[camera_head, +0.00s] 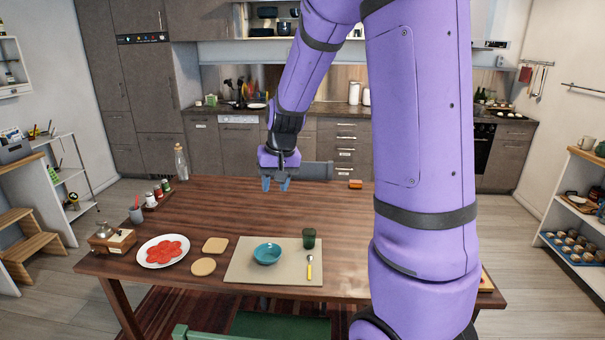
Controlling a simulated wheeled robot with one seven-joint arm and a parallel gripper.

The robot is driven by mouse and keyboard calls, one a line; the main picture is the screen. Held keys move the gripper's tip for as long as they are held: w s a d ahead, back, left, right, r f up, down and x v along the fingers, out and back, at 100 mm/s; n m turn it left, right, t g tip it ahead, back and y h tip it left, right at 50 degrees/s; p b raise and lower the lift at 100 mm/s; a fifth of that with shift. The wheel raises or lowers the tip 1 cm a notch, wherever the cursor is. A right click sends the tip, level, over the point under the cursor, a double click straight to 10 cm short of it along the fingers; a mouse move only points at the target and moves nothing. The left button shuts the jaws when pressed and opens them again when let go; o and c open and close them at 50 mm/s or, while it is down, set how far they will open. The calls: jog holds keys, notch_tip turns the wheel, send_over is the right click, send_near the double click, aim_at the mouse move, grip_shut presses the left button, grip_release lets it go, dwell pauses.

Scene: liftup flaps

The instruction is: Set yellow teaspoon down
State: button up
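The yellow teaspoon (309,268) lies on the beige placemat (245,262), to the right of the teal bowl (267,253) and just in front of the dark green cup (309,238). Its yellow handle points toward the near edge of the mat. My gripper (276,185) is over the far part of the wooden table, well behind the placemat and apart from the spoon. Its blue fingertips point down with a gap between them, and nothing shows between them.
A glass bottle (181,163) stands at the far left corner. The table's middle is clear.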

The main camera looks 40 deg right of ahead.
jog(key=s+a+r+n+t, duration=0.1)
jog(key=s+a+r+n, duration=0.2)
jog(key=s+a+r, duration=0.65)
jog(key=s+a+r+n, duration=0.1)
jog(key=s+r, duration=0.1)
jog(key=s, duration=0.5)
jog(key=s+a+r+n+t, duration=0.1)
jog(key=s+a+r, duration=0.1)
jog(key=s, duration=0.5)
jog(key=shift+s+r+t+h, duration=0.2)
jog(key=shift+r+t+h, duration=0.1)
jog(key=shift+r, duration=0.15)
jog(key=shift+d, duration=0.1)
